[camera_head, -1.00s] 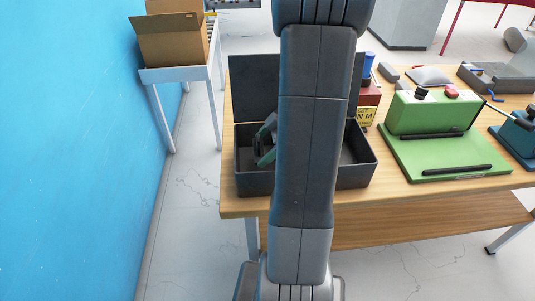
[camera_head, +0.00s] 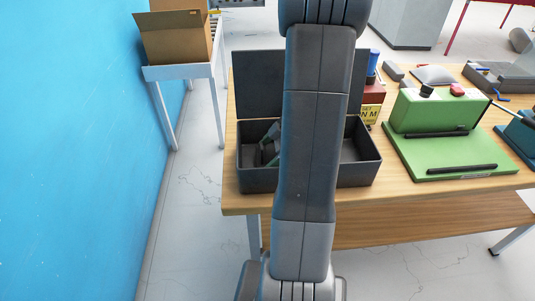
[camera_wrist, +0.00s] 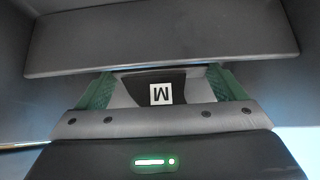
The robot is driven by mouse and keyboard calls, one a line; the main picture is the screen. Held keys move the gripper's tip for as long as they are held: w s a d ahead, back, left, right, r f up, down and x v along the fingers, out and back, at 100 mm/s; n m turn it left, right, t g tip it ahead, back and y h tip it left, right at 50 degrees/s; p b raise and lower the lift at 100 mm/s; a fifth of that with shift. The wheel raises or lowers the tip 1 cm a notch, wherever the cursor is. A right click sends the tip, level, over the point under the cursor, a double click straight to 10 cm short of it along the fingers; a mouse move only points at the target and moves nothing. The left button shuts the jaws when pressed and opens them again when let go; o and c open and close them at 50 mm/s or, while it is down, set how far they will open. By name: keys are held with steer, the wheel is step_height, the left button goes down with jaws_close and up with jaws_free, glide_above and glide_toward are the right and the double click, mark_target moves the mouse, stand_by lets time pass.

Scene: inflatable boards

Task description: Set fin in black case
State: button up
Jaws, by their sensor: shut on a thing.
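The black case (camera_head: 258,180) stands open on the wooden table, its lid (camera_head: 258,85) raised at the back. My gripper (camera_head: 270,143) shows partly, down inside the left part of the case; my arm hides the middle of the case. In the wrist view my gripper (camera_wrist: 163,82) has its green pads on both sides of the dark fin (camera_wrist: 134,86), which bears a white label with an "M". The gripper is shut on the fin. Grey case surfaces surround it there. Whether the fin touches the case floor cannot be told.
A green machine (camera_head: 430,112) on a green base stands right of the case. A red-brown box (camera_head: 372,100) with a yellow label is close behind the case's right end. A blue wall (camera_head: 70,150) and a cardboard box (camera_head: 175,38) on a stand are at the left.

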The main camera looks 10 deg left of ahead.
steer(key=shift+f+b, duration=0.25)
steer(key=shift+b, duration=0.05)
steer(key=o, duration=0.7)
steer(key=shift+r, duration=0.1)
steer(key=shift+r+p, duration=0.75)
steer(key=shift+p, duration=0.5)
steer(key=v, duration=1.1)
steer(key=shift+d+r+b, duration=0.2)
steer(key=shift+d+b, duration=0.15)
steer(key=shift+b, duration=0.1)
